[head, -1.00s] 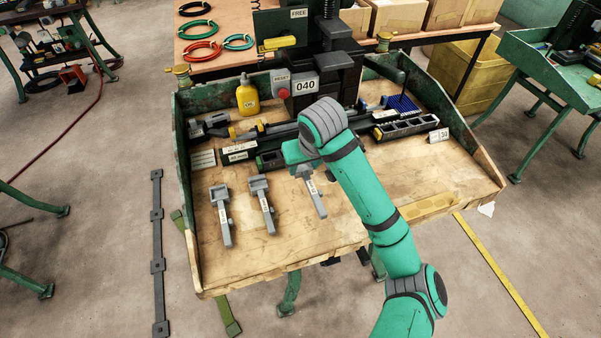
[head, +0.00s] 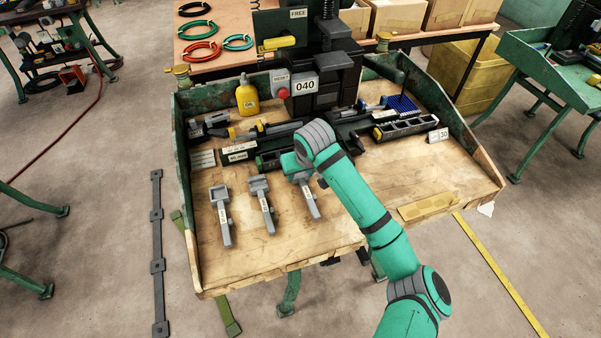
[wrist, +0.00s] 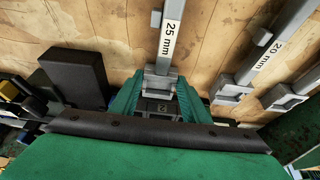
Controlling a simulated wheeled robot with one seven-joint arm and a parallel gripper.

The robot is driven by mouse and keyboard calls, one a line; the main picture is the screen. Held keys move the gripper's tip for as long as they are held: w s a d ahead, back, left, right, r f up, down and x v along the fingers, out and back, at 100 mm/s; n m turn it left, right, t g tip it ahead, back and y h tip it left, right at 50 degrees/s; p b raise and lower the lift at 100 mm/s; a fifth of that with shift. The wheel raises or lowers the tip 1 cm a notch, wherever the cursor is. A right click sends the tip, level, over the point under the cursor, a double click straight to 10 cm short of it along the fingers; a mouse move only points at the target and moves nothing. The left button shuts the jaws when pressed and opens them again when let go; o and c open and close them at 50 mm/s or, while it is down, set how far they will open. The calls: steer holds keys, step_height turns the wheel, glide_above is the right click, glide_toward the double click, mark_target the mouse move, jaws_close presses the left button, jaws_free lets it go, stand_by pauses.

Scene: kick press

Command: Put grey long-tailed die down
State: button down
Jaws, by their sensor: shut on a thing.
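The grey long-tailed die (head: 311,202) with a "25 mm" label is in my gripper (wrist: 157,92). In the wrist view, the green fingers sit on either side of the die's (wrist: 166,50) head block, and its tail points away. In the head view, the wrist hides most of the gripper and the head block. The die is at or just above the wooden bench top (head: 340,233); I cannot tell whether it touches. Two similar grey dies, a middle one (head: 262,206) and a left one (head: 222,215), lie to its left. The middle one's label reads "20 mm" in the wrist view (wrist: 268,58).
The press (head: 330,75), with a "040" sign, stands behind. A dark rail and a black slotted block (head: 404,128) lie along the back. A yellow oil bottle (head: 247,96) stands at back left. Green side walls bound the bench. The bench right of the die is mostly clear.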

mark_target(305, 189)
steer(key=c, duration=1)
jaws_free()
steer(key=shift+f, duration=0.1)
steer(key=v, duration=1.2)
steer(key=shift+s, duration=0.1)
